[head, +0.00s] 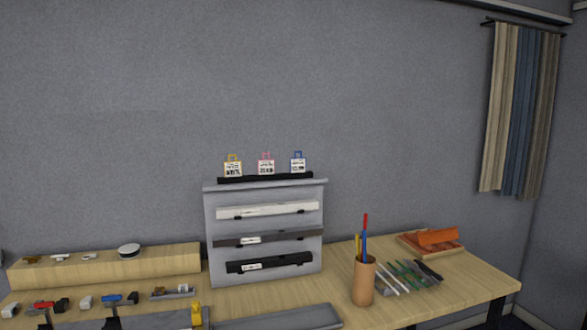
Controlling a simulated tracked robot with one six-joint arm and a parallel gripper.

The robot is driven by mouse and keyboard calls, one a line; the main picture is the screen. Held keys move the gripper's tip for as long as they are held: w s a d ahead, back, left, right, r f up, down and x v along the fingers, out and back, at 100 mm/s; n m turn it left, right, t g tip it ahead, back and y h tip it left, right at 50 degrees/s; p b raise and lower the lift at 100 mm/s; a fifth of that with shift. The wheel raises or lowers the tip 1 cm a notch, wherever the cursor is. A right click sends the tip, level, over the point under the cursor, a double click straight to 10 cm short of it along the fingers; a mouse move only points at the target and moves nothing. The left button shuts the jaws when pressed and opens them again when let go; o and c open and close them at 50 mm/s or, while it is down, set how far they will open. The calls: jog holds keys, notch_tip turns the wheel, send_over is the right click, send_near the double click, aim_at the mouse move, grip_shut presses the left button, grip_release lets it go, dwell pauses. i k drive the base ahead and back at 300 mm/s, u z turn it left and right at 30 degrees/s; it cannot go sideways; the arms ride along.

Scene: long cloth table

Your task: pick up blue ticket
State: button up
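The blue ticket (298,164) is a small white tag with printed marks and a blue loop on top. It stands upright at the right end of a row on a black bar (240,180), on top of a grey display rack (264,225). A pink ticket (266,168) stands to its left, apart from it, and a yellow ticket (233,169) stands at the left end. Nothing covers the blue ticket. My gripper is not in view.
The wooden table (400,300) carries a brown pen cup (364,282) right of the rack, several tools (408,275) and an orange tray (430,242). A wooden step (100,268) with small items lies left. Cloths (520,110) hang on the wall at right.

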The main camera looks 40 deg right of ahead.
aim_at(296, 164)
jog(key=u, duration=0.05)
jog(key=i, duration=0.95)
jog(key=z, duration=0.1)
